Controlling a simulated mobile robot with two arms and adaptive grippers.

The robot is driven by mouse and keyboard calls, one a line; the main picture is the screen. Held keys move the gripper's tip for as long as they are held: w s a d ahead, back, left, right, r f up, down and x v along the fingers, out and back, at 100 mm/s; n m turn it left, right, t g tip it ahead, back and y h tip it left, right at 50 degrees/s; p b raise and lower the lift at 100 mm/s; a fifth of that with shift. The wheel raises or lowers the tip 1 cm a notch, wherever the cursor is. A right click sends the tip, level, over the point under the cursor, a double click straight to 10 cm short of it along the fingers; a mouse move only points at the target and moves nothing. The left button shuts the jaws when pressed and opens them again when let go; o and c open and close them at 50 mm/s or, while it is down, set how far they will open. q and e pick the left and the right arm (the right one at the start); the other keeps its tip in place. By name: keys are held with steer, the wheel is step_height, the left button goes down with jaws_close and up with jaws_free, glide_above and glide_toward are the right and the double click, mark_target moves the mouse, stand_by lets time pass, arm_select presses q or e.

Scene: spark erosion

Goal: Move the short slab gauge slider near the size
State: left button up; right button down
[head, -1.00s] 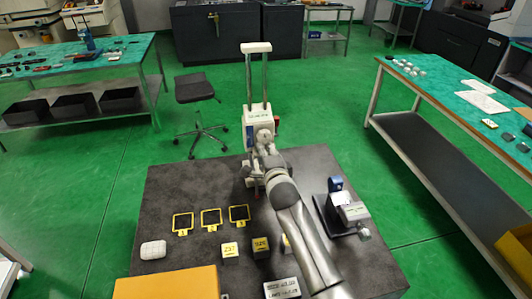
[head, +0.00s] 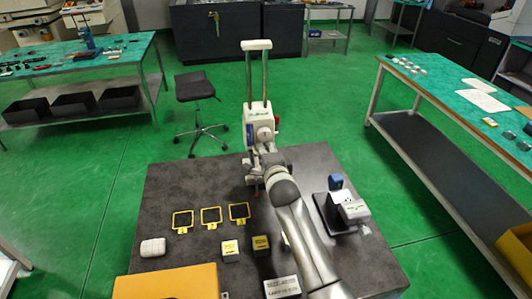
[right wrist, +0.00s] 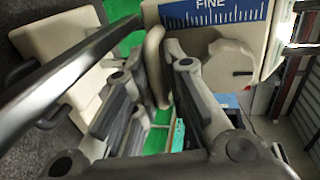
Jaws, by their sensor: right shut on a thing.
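The gauge (head: 259,127) stands at the far edge of the dark table, a pale body with two upright posts and a white crossbar on top. In the right wrist view its pale body carries a blue scale (right wrist: 212,13) marked FINE and a round pale knob (right wrist: 228,66). My right gripper (head: 256,184) is at the lower front of the gauge. In the right wrist view its fingers (right wrist: 158,85) close around a narrow, curved beige piece (right wrist: 153,55); whether this is the slider is unclear. My left gripper is not in view.
A grey and blue device (head: 345,205) stands right of my arm. A yellow box (head: 165,283) and a white rounded block (head: 153,247) are at the front left.

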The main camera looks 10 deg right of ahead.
steer(key=shift+f, duration=0.4)
steer(key=c, duration=1.5)
jaws_free()
steer(key=shift+d+r, duration=0.1)
steer(key=shift+r, duration=0.1)
